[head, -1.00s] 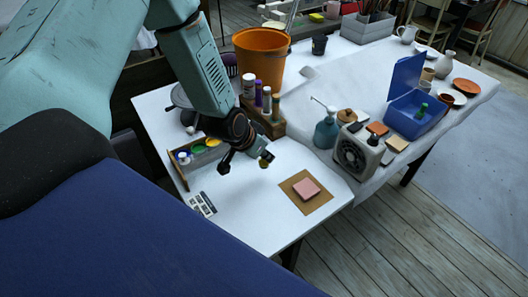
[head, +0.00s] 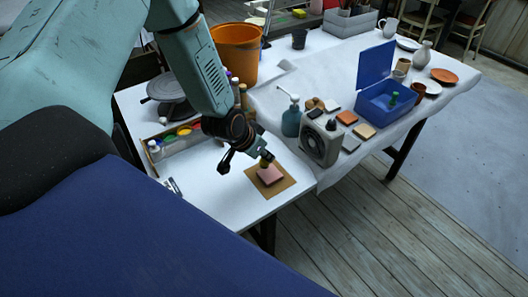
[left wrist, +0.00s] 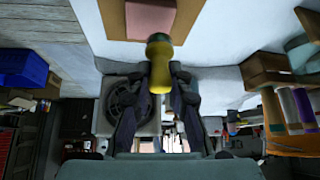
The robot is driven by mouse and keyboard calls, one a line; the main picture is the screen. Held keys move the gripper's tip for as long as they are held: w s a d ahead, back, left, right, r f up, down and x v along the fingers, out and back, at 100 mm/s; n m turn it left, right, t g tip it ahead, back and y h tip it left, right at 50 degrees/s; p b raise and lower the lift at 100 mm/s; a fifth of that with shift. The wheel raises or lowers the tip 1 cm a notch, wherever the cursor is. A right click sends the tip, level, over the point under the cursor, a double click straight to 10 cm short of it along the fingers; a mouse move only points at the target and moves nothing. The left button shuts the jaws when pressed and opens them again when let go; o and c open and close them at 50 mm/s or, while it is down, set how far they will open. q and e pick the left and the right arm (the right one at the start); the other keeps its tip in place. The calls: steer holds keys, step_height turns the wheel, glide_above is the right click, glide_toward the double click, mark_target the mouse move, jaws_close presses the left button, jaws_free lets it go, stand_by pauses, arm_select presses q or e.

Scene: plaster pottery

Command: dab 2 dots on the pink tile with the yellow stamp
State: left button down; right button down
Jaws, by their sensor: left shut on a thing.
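The pink tile (head: 271,176) lies on a brown mat (head: 285,187) on the white table, and also shows at the top of the left wrist view (left wrist: 150,20). My left gripper (head: 248,160) is over the far left edge of the tile. It is shut on the yellow stamp (left wrist: 159,62), which points toward the tile. The stamp's lower end shows small in the head view (head: 265,162), and whether it touches the tile cannot be told. No dots can be made out on the visible part of the tile. My right gripper is not in view.
A tray of paint pots (head: 180,138) stands left of the gripper. Bottles and an orange bucket (head: 235,52) are behind it. A fan (head: 321,140), a blue pump bottle (head: 291,120) and an open blue box (head: 388,100) stand to the right.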

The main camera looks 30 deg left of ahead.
arm_select(q)
steer(key=shift+s+a+f, duration=0.2)
steer(key=shift+a, duration=0.2)
steer(key=shift+w+d+f+b, duration=0.2)
steer(key=shift+d+f+b, duration=0.15)
steer(key=shift+f+b, duration=0.25)
steer(key=shift+s+a+f+b, duration=0.15)
steer(key=shift+a+f+b, duration=0.25)
steer(key=shift+f+b, duration=0.2)
steer(key=shift+d+r, duration=0.15)
steer(key=shift+d, duration=0.2)
steer(key=shift+a, duration=0.4)
steer(key=shift+d, duration=0.2)
steer(key=shift+a, duration=0.15)
